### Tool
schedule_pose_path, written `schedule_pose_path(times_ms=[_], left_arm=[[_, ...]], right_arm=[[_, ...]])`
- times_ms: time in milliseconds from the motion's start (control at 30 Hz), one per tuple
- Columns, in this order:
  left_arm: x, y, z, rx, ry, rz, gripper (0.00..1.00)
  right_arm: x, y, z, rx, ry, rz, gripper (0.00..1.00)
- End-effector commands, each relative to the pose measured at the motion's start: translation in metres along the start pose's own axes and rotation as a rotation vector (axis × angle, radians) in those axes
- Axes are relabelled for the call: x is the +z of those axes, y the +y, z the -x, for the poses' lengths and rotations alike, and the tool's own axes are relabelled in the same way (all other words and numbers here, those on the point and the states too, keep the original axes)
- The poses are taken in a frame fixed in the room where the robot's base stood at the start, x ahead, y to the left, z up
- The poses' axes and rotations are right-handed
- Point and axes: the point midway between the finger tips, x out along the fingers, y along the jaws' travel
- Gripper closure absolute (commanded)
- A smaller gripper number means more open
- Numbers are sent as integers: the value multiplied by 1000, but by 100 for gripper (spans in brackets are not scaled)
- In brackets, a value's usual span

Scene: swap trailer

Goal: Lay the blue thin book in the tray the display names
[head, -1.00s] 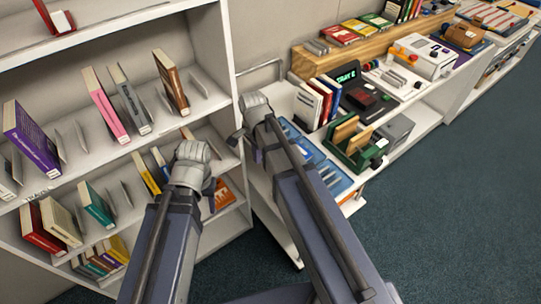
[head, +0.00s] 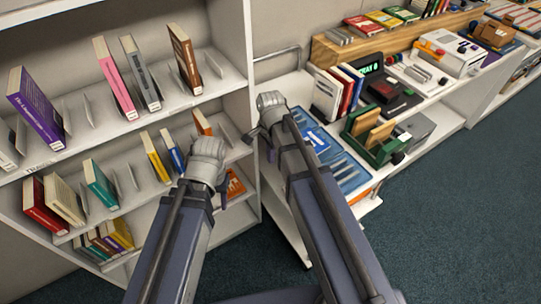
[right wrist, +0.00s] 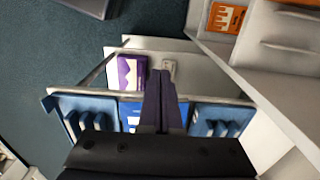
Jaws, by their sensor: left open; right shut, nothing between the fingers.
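A bright blue flat piece with white marks (head: 317,138), apparently the blue thin book, lies among the blue trays (head: 352,178) on the cart. The right wrist view shows it (right wrist: 130,112) partly behind the fingers, between a left tray (right wrist: 73,113) and a right tray (right wrist: 222,118). My right gripper (head: 263,146) is shut and empty at the cart's shelf-side edge; its dark fingers (right wrist: 163,103) are over the trays. My left gripper (head: 222,193) is open before the lower shelf. The display (head: 371,65) shows green text like "TRAY"; its last character is unclear.
A bookcase (head: 247,60) on the left holds several books, including another blue one (head: 172,152). Upright books (head: 335,90) and a green holder (head: 372,140) stand beside the trays. A purple book (right wrist: 130,75) lies below them. Carpet (head: 440,220) at right is clear.

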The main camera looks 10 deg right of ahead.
Motion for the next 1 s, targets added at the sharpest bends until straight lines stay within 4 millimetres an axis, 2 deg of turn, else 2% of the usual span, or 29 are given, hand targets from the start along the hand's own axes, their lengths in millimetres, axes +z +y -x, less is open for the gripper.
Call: schedule_pose_path(times_ms=[33,200,267,400,533,867,1000], left_arm=[[-1,1,-14,0,0,0,50],[-2,4,-37,0,0,0,50],[-2,3,-29,0,0,0,50],[-2,3,-29,0,0,0,50],[-2,3,-29,0,0,0,50],[-2,3,-29,0,0,0,50],[-2,3,-29,0,0,0,50]], right_arm=[[0,0,-15,0,0,0,100],[0,0,-38,0,0,0,100],[-14,-1,-30,0,0,-5,100],[-33,-1,-29,0,0,-2,100],[-40,0,-29,0,0,-1,100],[-42,0,-29,0,0,0,100],[-57,-1,-29,0,0,-3,100]])
